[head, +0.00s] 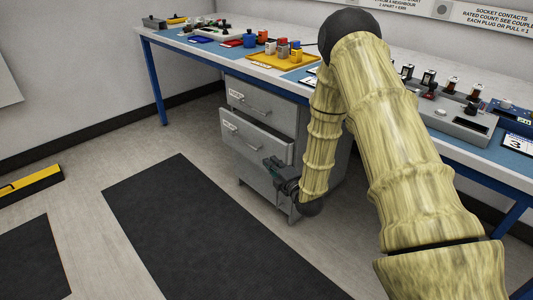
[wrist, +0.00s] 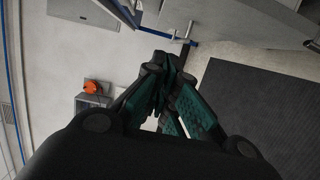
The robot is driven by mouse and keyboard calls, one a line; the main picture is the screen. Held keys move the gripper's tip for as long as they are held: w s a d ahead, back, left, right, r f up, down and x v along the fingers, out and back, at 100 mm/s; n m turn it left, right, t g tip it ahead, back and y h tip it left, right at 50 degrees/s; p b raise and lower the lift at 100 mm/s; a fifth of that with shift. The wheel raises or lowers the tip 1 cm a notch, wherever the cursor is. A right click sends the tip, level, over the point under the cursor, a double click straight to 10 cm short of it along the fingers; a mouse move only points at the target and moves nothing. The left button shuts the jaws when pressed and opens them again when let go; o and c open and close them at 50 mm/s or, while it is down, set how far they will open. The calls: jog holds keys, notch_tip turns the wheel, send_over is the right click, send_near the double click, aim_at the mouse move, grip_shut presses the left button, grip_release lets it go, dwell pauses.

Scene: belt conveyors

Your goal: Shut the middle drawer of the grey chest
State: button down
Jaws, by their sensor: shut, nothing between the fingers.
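The grey chest (head: 301,122) stands under the workbench in the head view. Its middle drawer (head: 254,141) is pulled out, its front standing forward of the top drawer (head: 261,104). My gripper (head: 272,165) is at the front of the chest, close to the lower right part of the middle drawer front. I cannot tell whether it touches the drawer. In the wrist view my gripper (wrist: 165,72) is shut with nothing held. My gripper and arm hide part of the lower chest and its right side.
The blue-legged workbench (head: 206,64) above carries a yellow tray (head: 283,62) and several small parts. A dark mat (head: 190,220) lies on the floor before the chest. A yellow-and-black bar (head: 30,184) lies at the left. The floor left of the chest is clear.

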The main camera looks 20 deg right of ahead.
aim_at(266, 144)
jog(key=shift+w+d+r+b, duration=0.1)
jog(key=shift+w+d+b, duration=0.45)
jog(key=shift+w, duration=1.35)
jog(key=shift+w+d+f+b, duration=0.1)
jog(key=shift+w+d+b, duration=0.45)
jog(key=shift+w, duration=1.4)
jog(key=shift+w+d+r+b, duration=0.1)
jog(key=shift+w+d+b, duration=0.45)
jog(key=shift+w, duration=1.35)
jog(key=shift+a, duration=0.2)
